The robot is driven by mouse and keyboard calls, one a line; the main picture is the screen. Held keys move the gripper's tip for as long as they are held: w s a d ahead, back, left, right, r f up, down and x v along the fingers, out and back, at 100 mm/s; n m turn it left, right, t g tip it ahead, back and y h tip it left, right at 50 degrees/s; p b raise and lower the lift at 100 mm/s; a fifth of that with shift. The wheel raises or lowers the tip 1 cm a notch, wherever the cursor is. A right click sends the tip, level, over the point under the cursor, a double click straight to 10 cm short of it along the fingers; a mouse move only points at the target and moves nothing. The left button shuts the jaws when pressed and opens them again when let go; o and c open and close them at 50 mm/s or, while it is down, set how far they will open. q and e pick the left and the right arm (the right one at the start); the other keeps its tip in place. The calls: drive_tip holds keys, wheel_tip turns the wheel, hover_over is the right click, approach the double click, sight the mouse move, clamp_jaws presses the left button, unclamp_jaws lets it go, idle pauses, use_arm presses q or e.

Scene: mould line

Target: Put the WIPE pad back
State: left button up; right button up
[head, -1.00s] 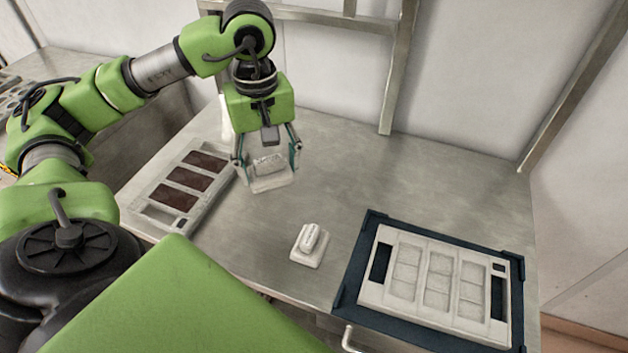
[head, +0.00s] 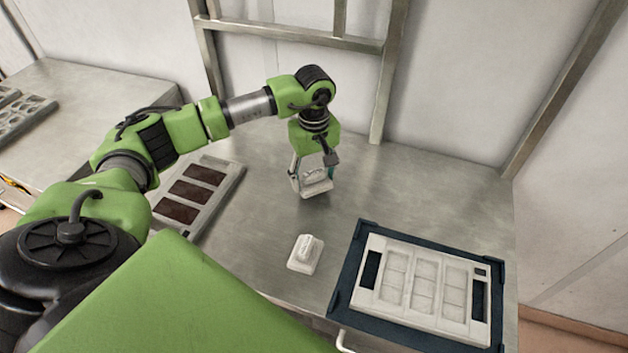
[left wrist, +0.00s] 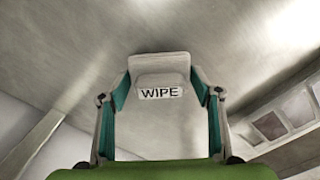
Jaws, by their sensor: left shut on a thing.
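The WIPE pad (left wrist: 160,80) is a pale block with a raised grip marked WIPE, seen up close in the left wrist view. It also shows in the head view (head: 316,187), over the back middle of the steel table. My left gripper (head: 313,180) is shut on the pad's grip, with a finger on either side in the left wrist view (left wrist: 160,92). I cannot tell whether the pad's underside touches the table. My right gripper is not in view.
A second pale pad (head: 305,253) sits on the table (head: 265,225) at the front middle. A pale mould on a dark blue frame (head: 350,262) lies at the right. A tray with brown-filled cavities (head: 226,191) lies at the left. Metal rails (head: 392,75) stand along the back wall.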

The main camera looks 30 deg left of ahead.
sight(314, 184)
use_arm(q)
wheel_tip(314, 184, down, 2)
drive_tip(key=shift+f+p, duration=0.2)
drive_tip(key=shift+p, duration=0.1)
drive_tip(key=shift+f, duration=0.35)
drive_tip(key=o, duration=1)
